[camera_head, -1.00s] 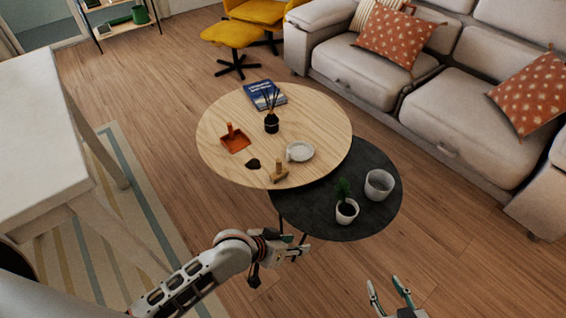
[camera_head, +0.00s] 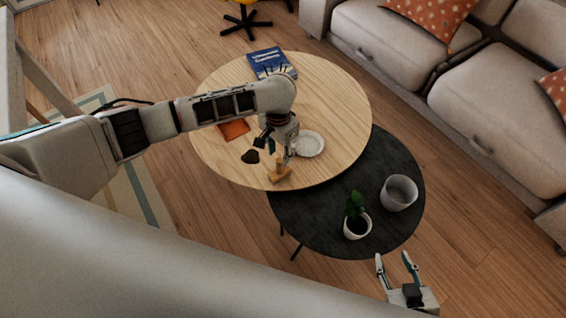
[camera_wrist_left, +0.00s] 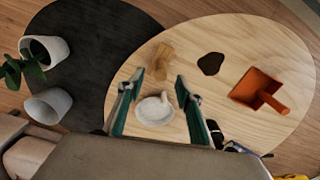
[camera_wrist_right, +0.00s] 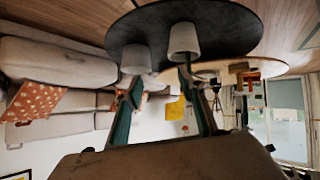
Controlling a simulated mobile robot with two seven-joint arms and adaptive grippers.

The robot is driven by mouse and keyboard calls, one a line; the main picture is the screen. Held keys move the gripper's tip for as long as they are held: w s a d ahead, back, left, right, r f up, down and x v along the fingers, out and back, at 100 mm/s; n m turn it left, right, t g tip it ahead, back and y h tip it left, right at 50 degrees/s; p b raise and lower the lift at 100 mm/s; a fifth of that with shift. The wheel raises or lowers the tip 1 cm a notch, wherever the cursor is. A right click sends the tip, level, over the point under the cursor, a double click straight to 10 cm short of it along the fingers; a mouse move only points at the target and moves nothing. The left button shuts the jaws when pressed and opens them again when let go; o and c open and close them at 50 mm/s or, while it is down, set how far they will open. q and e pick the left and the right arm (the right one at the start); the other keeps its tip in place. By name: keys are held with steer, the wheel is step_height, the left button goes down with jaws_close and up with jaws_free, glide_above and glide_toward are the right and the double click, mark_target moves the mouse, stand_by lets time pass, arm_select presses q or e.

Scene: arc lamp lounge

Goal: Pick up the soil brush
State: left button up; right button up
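The soil brush (camera_head: 279,174), a small light-wood brush with an upright handle, stands near the front edge of the round wooden table. It also shows in the left wrist view (camera_wrist_left: 161,62), just beyond the fingertips. My left gripper (camera_head: 280,150) is over the table, above and slightly behind the brush. Its fingers are apart with nothing between them in the left wrist view (camera_wrist_left: 158,82). A dark soil patch (camera_head: 250,157) lies left of the brush. My right gripper (camera_head: 394,260) is open and empty, in front of the dark table.
A white dish (camera_head: 312,146) sits right of my left gripper, an orange dustpan (camera_head: 234,130) to its left, a blue book (camera_head: 268,60) behind. The lower dark table (camera_head: 310,210) holds a potted plant (camera_head: 357,224) and an empty pot (camera_head: 398,192). A sofa (camera_head: 490,110) stands right.

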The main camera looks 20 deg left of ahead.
mark_target(279, 161)
arm_select(q)
step_height(279, 161, down, 3)
steer(key=shift+s+r+b, duration=0.1)
steer(key=shift+s+b, duration=0.05)
steer(key=shift+b, duration=0.5)
steer(key=shift+f+b, duration=0.35)
steer(key=shift+f, duration=0.25)
step_height(279, 161, down, 4)
steer(key=shift+r+b, duration=0.1)
steer(key=shift+b, duration=0.95)
steer(key=shift+w, duration=0.3)
steer(key=shift+r, duration=0.1)
steer(key=c, duration=0.9)
jaws_close()
arm_select(e)
steer(key=shift+w+a+f, duration=0.1)
steer(key=shift+a+f, duration=0.3)
steer(key=shift+f, duration=0.2)
